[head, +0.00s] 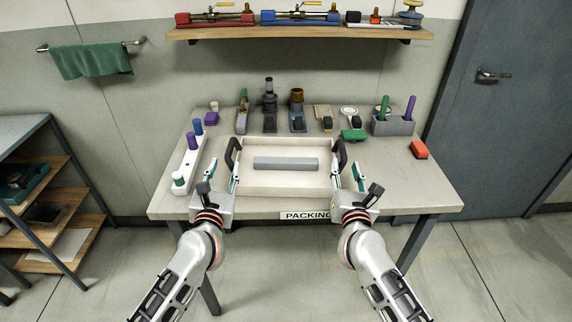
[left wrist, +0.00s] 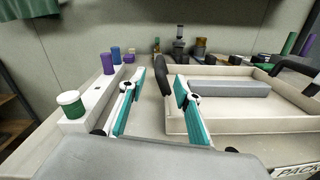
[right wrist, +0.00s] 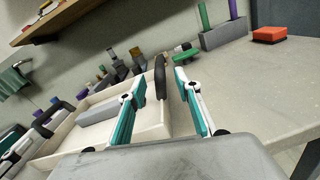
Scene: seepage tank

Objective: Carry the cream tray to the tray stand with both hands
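The cream tray (head: 288,190) sits on the table near its front edge, with a grey bar (head: 286,164) lying in it. It has a black handle at each end, the left handle (head: 233,154) and the right handle (head: 340,154). My left gripper (head: 224,174) is open and empty just in front of the left handle; in the left wrist view that handle (left wrist: 162,78) stands beyond and between the fingers. My right gripper (head: 347,175) is open and empty by the right handle; in the right wrist view that handle (right wrist: 160,77) stands beyond the fingers. I cannot identify the tray stand.
A white rack (head: 187,166) with colored pegs stands left of the tray. Several tools line the table's back. A grey holder (head: 393,126) and a red block (head: 419,150) are at the right. A shelf unit (head: 52,190) stands left. The table's right front is clear.

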